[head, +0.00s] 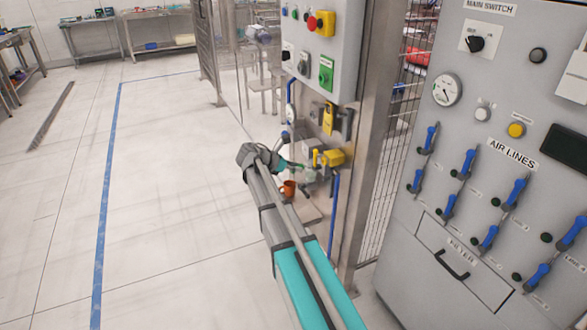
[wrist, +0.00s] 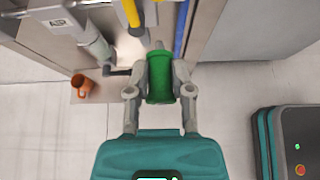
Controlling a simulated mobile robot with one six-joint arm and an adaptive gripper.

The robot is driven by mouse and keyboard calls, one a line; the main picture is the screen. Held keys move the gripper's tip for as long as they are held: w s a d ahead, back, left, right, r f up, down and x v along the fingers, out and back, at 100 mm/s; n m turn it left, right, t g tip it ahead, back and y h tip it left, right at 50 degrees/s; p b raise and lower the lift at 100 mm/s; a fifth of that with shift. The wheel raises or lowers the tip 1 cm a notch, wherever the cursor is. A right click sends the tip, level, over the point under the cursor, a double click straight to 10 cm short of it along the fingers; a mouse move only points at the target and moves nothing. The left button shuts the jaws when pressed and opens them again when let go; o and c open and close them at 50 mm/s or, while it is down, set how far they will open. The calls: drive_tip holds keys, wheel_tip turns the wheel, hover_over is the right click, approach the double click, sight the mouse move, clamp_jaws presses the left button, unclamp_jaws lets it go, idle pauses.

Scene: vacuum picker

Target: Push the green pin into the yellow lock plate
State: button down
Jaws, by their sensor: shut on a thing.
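The green pin (wrist: 160,80) is a short green cylinder with a pale metal tip at its far end. My gripper (wrist: 160,92) is shut on it, one finger on each side, in the wrist view. In the head view my gripper (head: 291,164) is small, beside the post. A yellow plate-like piece (head: 329,117) hangs on the post under the grey switch box, above my gripper; it may be the lock plate. A yellow fitting (head: 331,157) sits lower, close to my gripper. The pin is apart from both.
An orange mug (wrist: 82,86) stands on a low shelf; it also shows in the head view (head: 288,188). The grey air panel (head: 455,190) with blue levers stands at the right. Open floor lies at the left.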

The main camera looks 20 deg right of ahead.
drive_tip(key=shift+d, duration=0.1)
approach(324, 163)
drive_tip(key=shift+w+d+f, duration=0.15)
drive_tip(key=shift+d+f, duration=1.35)
drive_tip(key=c, duration=1.2)
unclamp_jaws()
clamp_jaws()
drive_tip(key=shift+d, duration=1.25)
